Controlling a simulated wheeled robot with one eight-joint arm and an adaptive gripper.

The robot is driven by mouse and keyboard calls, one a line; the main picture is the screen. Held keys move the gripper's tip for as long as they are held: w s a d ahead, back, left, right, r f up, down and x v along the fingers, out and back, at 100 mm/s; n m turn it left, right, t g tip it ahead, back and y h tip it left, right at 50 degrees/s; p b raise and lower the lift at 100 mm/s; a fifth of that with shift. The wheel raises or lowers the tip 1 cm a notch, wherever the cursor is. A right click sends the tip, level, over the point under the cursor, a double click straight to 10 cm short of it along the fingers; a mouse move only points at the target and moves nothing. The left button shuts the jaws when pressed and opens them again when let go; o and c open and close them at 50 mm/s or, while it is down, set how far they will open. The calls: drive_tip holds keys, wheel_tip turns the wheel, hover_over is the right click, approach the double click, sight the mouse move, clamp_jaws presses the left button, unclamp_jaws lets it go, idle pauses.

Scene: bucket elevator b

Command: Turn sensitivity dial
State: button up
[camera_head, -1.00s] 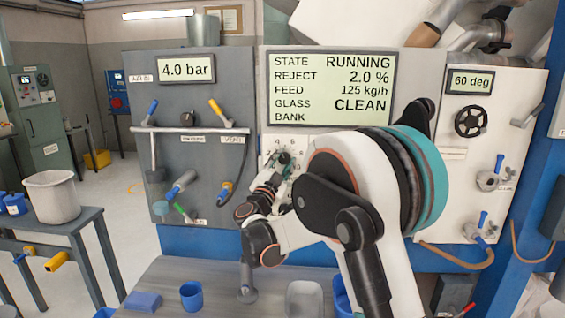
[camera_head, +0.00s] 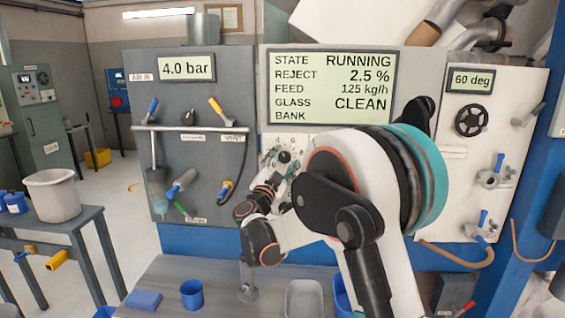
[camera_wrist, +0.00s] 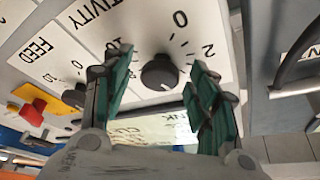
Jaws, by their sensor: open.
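The sensitivity dial (camera_wrist: 160,72) is a round black knob on a white panel with printed numbers, under a partly visible "...IVITY" label in the wrist view. It also shows in the head view (camera_head: 284,157), just below the display. My gripper (camera_wrist: 157,60) is open, with one green-padded finger on each side of the dial. Gaps show between the knob and both fingers. In the head view my gripper (camera_head: 272,172) is at the panel, partly hidden by my arm. The display (camera_head: 331,88) reads RUNNING, reject 2.5 %, feed 125 kg/h, glass CLEAN.
A second black knob, the feed dial (camera_wrist: 74,96), sits left of my gripper in the wrist view, with a red and yellow switch (camera_wrist: 32,108) beyond it. A grey bench (camera_head: 215,285) with a blue cup (camera_head: 191,294) lies below the panel.

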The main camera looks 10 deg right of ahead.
drive_tip(key=v, duration=1.1)
drive_tip(key=shift+s+a, duration=0.25)
drive_tip(key=shift+s, duration=0.1)
